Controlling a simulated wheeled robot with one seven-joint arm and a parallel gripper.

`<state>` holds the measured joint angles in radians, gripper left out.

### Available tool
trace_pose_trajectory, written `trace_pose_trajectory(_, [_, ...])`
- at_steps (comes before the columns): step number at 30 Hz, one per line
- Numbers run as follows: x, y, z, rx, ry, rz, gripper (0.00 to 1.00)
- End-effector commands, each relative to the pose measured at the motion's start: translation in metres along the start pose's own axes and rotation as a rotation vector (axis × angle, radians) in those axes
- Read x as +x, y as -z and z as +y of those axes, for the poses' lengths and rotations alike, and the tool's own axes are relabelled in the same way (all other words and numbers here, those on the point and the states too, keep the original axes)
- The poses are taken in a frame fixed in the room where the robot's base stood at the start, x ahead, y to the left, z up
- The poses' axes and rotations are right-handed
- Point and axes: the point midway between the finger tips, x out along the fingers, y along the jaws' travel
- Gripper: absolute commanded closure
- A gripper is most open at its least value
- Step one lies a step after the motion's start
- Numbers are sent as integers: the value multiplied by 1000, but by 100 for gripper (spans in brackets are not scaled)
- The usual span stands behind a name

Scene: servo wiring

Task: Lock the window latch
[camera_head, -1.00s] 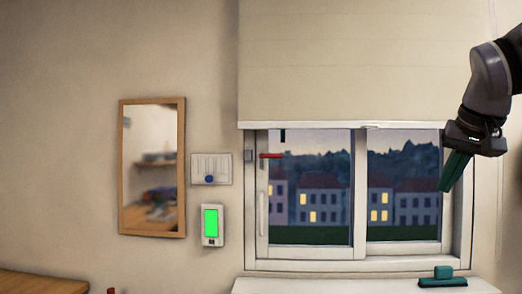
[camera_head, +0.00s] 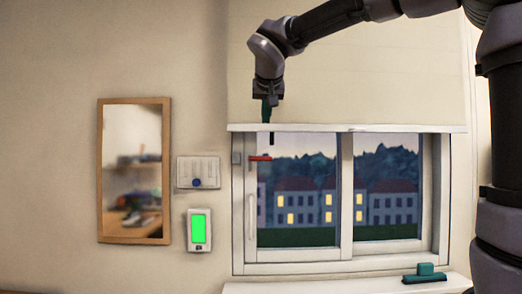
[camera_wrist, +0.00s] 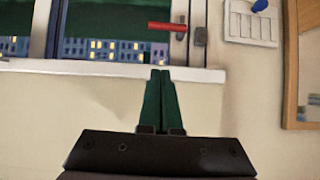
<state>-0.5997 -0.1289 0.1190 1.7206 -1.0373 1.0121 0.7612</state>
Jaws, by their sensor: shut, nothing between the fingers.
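The window latch is a red handle (camera_head: 260,158) on the left side of the window frame, and it lies horizontal. In the wrist view the red handle (camera_wrist: 167,27) shows beside a grey plate (camera_wrist: 200,36) on the frame. My gripper (camera_head: 266,118) has dark green fingers, shut and empty. It hangs above the handle, in front of the bottom edge of the blind. In the wrist view the gripper (camera_wrist: 160,75) points toward the window, its tips apart from the handle.
The blind's bottom bar (camera_head: 390,128) runs across the window top. A switch panel (camera_head: 198,172) with a blue knob, a green-screened device (camera_head: 199,230) and a mirror (camera_head: 101,190) are on the wall to the left. A green object (camera_head: 424,274) lies on the sill (camera_head: 340,286).

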Motion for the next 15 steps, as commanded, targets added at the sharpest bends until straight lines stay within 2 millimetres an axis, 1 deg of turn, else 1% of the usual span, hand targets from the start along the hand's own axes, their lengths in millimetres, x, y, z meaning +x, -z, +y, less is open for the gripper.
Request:
trace_pose_trajectory(5, [4, 0, 0, 0, -1, -1, 100])
trace_pose_trajectory(8, [14, 0, 1, -1, -2, -2, 100])
trace_pose_trajectory(11, [31, -1, 0, -2, -2, -4, 100])
trace_pose_trajectory(15, [61, -1, 1, -2, -2, -4, 100])
